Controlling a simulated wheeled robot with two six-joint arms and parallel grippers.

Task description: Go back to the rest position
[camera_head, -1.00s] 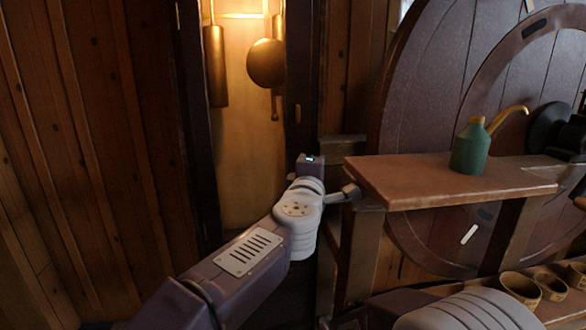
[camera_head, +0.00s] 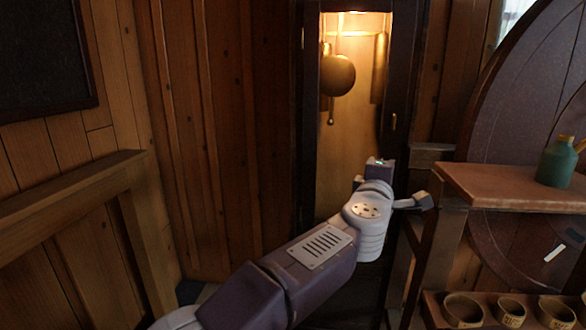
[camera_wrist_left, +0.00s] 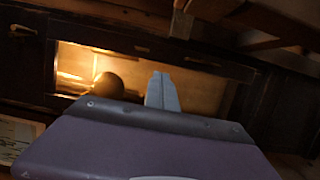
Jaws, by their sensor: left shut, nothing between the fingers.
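My left arm (camera_head: 318,248) reaches up from the bottom of the head view to the middle right, in front of a lit wall case. In the left wrist view, my left gripper (camera_wrist_left: 162,92) has its two pale fingers together with nothing between them. It points toward the lit opening and holds clear of it as far as I can see. The fingertips cannot be made out in the head view. My right gripper is not in view.
The lit clock case (camera_head: 355,120) holds a brass pendulum (camera_head: 338,75). At right, a wooden shelf (camera_head: 500,185) bears a green oil can (camera_head: 557,163), close to my left wrist. Several cups (camera_head: 463,308) stand below. A wooden rail (camera_head: 70,190) runs along the left.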

